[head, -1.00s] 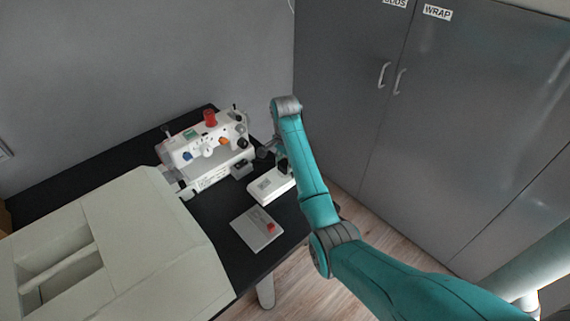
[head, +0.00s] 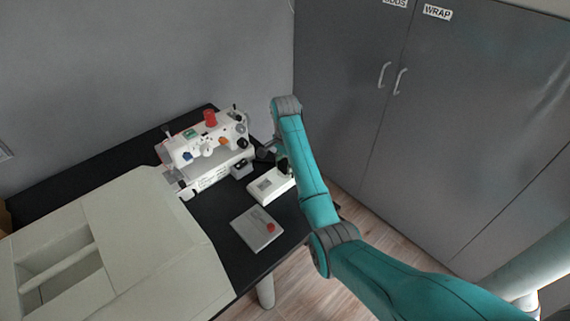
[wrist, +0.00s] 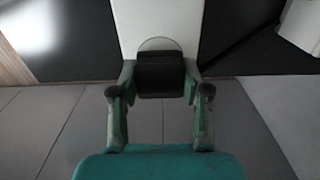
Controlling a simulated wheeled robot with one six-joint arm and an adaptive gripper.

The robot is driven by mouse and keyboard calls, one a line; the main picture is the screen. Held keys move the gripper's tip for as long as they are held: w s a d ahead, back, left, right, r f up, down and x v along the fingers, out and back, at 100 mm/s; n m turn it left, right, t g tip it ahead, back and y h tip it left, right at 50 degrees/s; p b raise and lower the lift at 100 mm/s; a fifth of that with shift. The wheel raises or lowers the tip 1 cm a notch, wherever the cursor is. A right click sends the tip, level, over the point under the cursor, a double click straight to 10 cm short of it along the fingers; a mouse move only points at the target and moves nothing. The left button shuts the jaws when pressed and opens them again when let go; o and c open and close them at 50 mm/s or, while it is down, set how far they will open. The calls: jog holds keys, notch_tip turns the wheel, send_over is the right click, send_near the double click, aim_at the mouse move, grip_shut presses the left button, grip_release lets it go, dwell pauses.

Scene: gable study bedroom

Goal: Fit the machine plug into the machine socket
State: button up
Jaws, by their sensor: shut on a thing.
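My gripper (wrist: 158,100) is shut on a black block, which I take as the machine plug (wrist: 160,80). In the wrist view it sits between both fingers, with a pale rounded edge just beyond it. In the head view the dark plug (head: 283,164) shows at the right end of a white box (head: 266,190), partly hidden by my arm. I cannot tell whether it touches the box. The white sewing machine (head: 207,152) stands behind and to the left. A grey block with a dark face (head: 241,168) sits at its right end. I cannot clearly identify the machine socket.
A large pale cover (head: 150,230) fills the left side of the black table (head: 235,262). A grey cabinet (head: 440,110) stands behind and right of my arm.

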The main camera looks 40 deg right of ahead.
jog(key=shift+f, duration=0.55)
jog(key=o, duration=1.1)
jog(key=shift+o, duration=0.2)
jog(key=shift+r, duration=0.1)
